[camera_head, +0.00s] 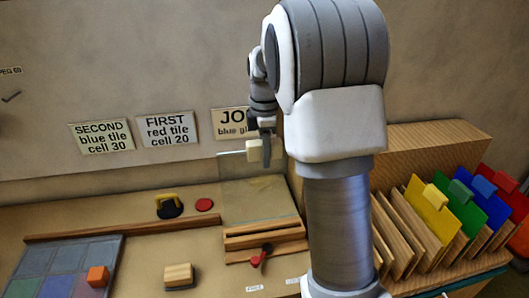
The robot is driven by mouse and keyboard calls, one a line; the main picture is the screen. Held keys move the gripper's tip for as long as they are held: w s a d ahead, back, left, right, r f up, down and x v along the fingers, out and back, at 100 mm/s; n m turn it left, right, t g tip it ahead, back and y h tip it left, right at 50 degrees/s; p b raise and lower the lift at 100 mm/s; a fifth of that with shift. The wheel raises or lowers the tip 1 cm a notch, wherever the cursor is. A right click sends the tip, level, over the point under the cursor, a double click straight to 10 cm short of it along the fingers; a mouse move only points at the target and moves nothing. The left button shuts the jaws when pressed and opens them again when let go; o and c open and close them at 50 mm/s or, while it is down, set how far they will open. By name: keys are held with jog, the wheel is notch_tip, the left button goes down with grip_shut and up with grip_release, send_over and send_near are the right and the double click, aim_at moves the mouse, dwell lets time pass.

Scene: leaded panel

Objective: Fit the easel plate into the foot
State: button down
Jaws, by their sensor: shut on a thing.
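A clear glass-like easel plate (258,198) stands roughly upright in the middle of the head view, with a pale block-shaped tab (253,154) near its top. My gripper (262,148) is at that tab and shut on it; the arm hides part of the plate's right side. The wooden foot (265,239) lies directly below the plate, with a red lever (261,256) on its front. The plate's lower edge appears at the foot's back top edge. I cannot tell whether it sits in the slot or just above or behind it.
A wooden rack (400,240) with coloured tabbed panels stands at right. A tiled panel (65,268) with an orange block (97,276) is at left. A wooden block (179,276), yellow-handled tool (168,206) and red disc (204,205) lie nearby. A wooden strip (125,228) crosses the bench.

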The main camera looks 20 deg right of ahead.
aim_at(265, 183)
jog(key=shift+f+b, duration=1.3)
jog(key=shift+f, duration=0.55)
jog(key=shift+f+b, duration=2)
jog(key=shift+f, duration=1.1)
dwell(0.6)
jog(key=shift+c, duration=2.4)
grip_release()
jog(key=shift+f, duration=0.15)
notch_tip(265, 183, up, 18)
jog(key=shift+f+p, duration=0.15)
jog(key=shift+p, duration=0.3)
